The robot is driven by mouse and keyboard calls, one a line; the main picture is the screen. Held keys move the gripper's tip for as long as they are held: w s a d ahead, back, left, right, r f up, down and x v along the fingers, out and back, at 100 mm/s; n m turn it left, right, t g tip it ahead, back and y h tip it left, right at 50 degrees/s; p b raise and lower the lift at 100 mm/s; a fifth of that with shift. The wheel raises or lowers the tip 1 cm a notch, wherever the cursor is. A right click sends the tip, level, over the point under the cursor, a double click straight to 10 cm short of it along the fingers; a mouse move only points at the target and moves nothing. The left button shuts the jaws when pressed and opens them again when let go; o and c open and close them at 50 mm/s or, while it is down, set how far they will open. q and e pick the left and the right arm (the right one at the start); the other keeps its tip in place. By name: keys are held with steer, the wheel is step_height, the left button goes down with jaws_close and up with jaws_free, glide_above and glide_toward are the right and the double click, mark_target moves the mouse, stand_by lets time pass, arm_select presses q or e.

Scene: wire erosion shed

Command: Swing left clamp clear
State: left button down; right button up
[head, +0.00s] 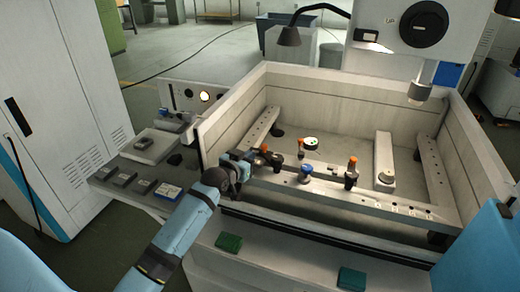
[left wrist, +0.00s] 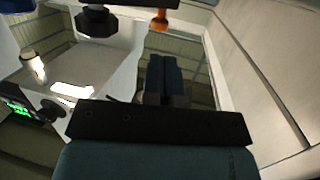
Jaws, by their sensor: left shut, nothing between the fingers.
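My left gripper (head: 243,160) reaches over the near left wall of the machine tank. Its fingers are shut and empty; they also show closed together in the left wrist view (left wrist: 164,75). Just right of it, a dark clamp with an orange top (head: 265,149) is at the left end of the front rail (head: 330,187). From the head I cannot tell whether the gripper touches it. In the left wrist view an orange handle (left wrist: 159,18) stands beyond the fingertips, apart from them. Another orange-topped clamp (head: 351,170) stands farther right on the rail. My right gripper is not in view.
A blue knob (head: 305,172) stands on the rail between the clamps. The light tank wall (head: 225,118) encloses the rails. A machine head (head: 422,85) hangs over the back right. A side shelf (head: 135,193) holds small blocks. Two green pads (head: 229,243) (head: 352,278) lie on the front ledge.

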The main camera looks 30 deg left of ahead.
mark_target(263, 147)
arm_select(q)
steer(key=w, duration=0.4)
steer(key=w+f, duration=0.1)
steer(key=w, duration=0.1)
steer(key=shift+w+p, duration=0.1)
steer(key=shift+p, duration=0.3)
steer(key=shift+w, duration=0.45)
steer(key=shift+s, duration=0.1)
